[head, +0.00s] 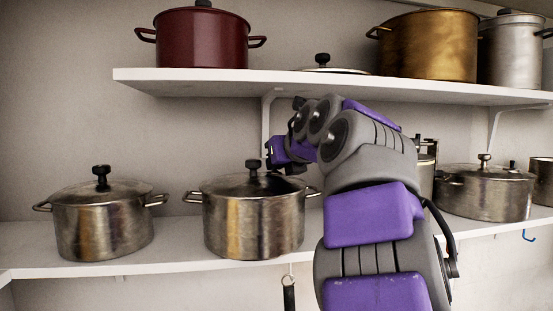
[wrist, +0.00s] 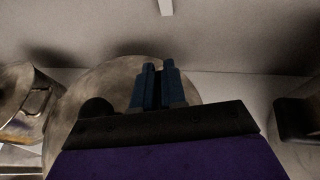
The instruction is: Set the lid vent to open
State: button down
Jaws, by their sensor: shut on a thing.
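A steel pot (head: 255,225) with two side handles stands on the lower shelf, left of my arm. Its round lid (head: 225,185) is on, with a black knob (head: 253,167) on top. My gripper (head: 288,168) is low over the right part of this lid, right of the knob. In the wrist view the lid (wrist: 88,82) lies beneath my gripper (wrist: 161,64), and the dark knob (wrist: 97,106) shows left of the fingers. The fingers are close together, shut on a small part at the lid, which I take for the vent. The vent itself is hidden, so its setting cannot be told.
Another lidded steel pot (head: 103,225) stands to the left and a wide lidded pot (head: 485,193) to the right. The upper shelf (head: 200,82) runs above with a red pot (head: 203,45) and a brass pot (head: 428,47). A metal shelf bracket (head: 266,120) is behind my gripper.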

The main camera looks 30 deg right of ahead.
jog(key=shift+m+h+p, duration=0.45)
jog(key=shift+m+h, duration=0.05)
dwell(0.3)
jog(key=c, duration=1.2)
grip_release()
jog(key=shift+s, duration=0.1)
jog(key=shift+s+r, duration=0.1)
jog(key=shift+s, duration=0.15)
jog(key=s, duration=0.4)
jog(key=s+a+b, duration=0.1)
jog(key=s, duration=0.4)
jog(key=s+a+b, duration=0.1)
jog(key=s, duration=0.4)
jog(key=shift+a+r, duration=0.25)
jog(key=shift+r, duration=0.15)
jog(key=shift+w, duration=0.1)
